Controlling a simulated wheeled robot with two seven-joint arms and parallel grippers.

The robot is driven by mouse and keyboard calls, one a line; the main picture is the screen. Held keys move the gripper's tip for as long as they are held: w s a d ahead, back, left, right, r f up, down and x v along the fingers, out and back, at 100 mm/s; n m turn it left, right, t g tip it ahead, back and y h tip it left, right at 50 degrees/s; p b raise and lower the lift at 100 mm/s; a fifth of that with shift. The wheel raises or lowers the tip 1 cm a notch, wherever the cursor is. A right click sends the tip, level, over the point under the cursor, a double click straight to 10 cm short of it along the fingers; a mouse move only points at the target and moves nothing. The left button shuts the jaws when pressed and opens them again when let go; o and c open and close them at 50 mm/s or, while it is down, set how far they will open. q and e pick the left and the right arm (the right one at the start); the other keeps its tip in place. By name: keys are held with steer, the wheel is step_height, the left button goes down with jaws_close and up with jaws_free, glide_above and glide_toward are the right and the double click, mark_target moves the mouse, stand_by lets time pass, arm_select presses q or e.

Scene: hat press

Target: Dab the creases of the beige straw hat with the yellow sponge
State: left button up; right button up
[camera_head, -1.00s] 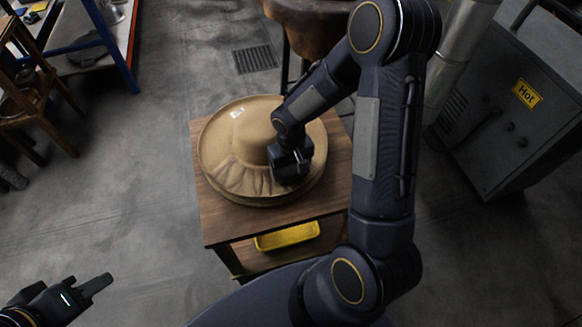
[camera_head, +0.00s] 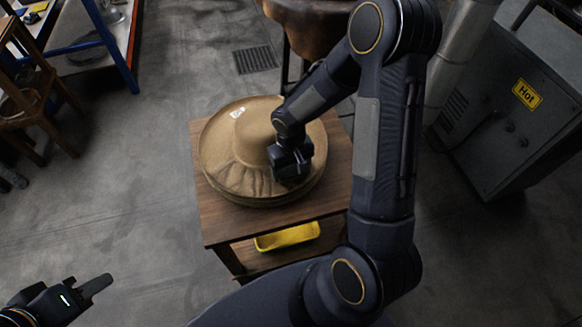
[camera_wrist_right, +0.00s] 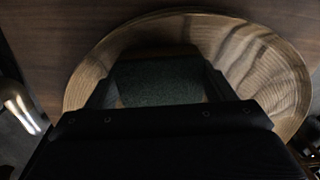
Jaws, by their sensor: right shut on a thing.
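My right gripper (camera_head: 290,170) is over the front right of the brim. It is shut on a dark green pad-like block, seemingly the sponge (camera_wrist_right: 160,82); no yellow shows on it. Whether it touches the straw is hidden. My left gripper (camera_head: 92,290) is at the lower left, away from the hat; its jaw opening is unclear.
The wooden table (camera_head: 222,222) has a lower shelf with a yellow tray (camera_head: 288,237). A grey machine marked "Hot" (camera_head: 515,120) stands at the right. A brown rounded object (camera_head: 312,25) is behind the table. The floor left of the table is clear.

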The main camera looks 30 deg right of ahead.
step_height(320, 180, up, 14)
steer(key=p, duration=1)
stand_by(0.9)
steer(key=n, duration=0.2)
steer(key=r+n, duration=0.1)
steer(key=n, duration=0.1)
steer(key=shift+n, duration=0.4)
step_height(320, 180, down, 6)
steer(key=b, duration=1)
steer(key=shift+f+b, duration=0.25)
steer(key=shift+b, duration=0.15)
step_height(320, 180, down, 8)
steer(key=b, duration=0.6)
steer(key=shift+r, duration=0.25)
steer(key=shift+f+b, duration=0.5)
steer(key=shift+f, duration=0.1)
stand_by(0.6)
